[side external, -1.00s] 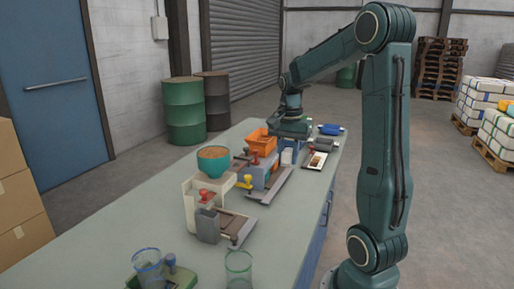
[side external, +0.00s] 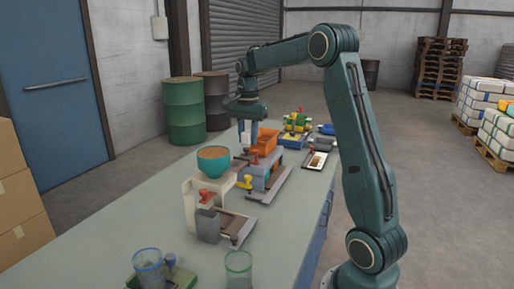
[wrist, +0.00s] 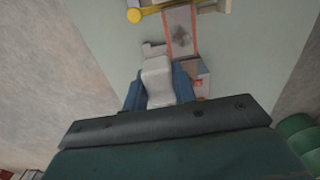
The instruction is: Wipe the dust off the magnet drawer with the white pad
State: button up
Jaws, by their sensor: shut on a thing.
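My gripper (side external: 248,139) hangs above the table just left of the orange hopper (side external: 264,142). In the wrist view its blue fingers (wrist: 158,82) are shut on the white pad (wrist: 157,68). The pad is hard to make out in the side view. Beyond the pad in the wrist view is an orange-rimmed rectangular piece (wrist: 181,31) with a dark grey smudge on its pale middle. I cannot tell whether it is the magnet drawer or the hopper seen from above. The pad looks near its lower end; contact cannot be told.
A teal bowl (side external: 213,160) stands on a cream block. Levers with red and yellow knobs stick up nearby. A grey clamp (side external: 224,225) and two glasses are nearer the camera. A blue base with yellow and green pieces (side external: 296,125) is at the far end. The left tabletop is clear.

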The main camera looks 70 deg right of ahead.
jog(key=w+a+r, duration=0.1)
jog(key=w, duration=0.6)
jog(key=shift+a, duration=0.25)
jog(key=shift+s, duration=0.1)
notch_tip(320, 180, down, 7)
jog(key=shift+s+f, duration=0.55)
jog(key=shift+c, duration=0.4)
jog(key=shift+s, duration=2.3)
jog(key=shift+w, duration=2.9)
jog(key=shift+s, duration=3)
jog(key=shift+w, duration=3.05)
jog(key=shift+s+d+r, duration=0.1)
jog(key=shift+r, duration=4)
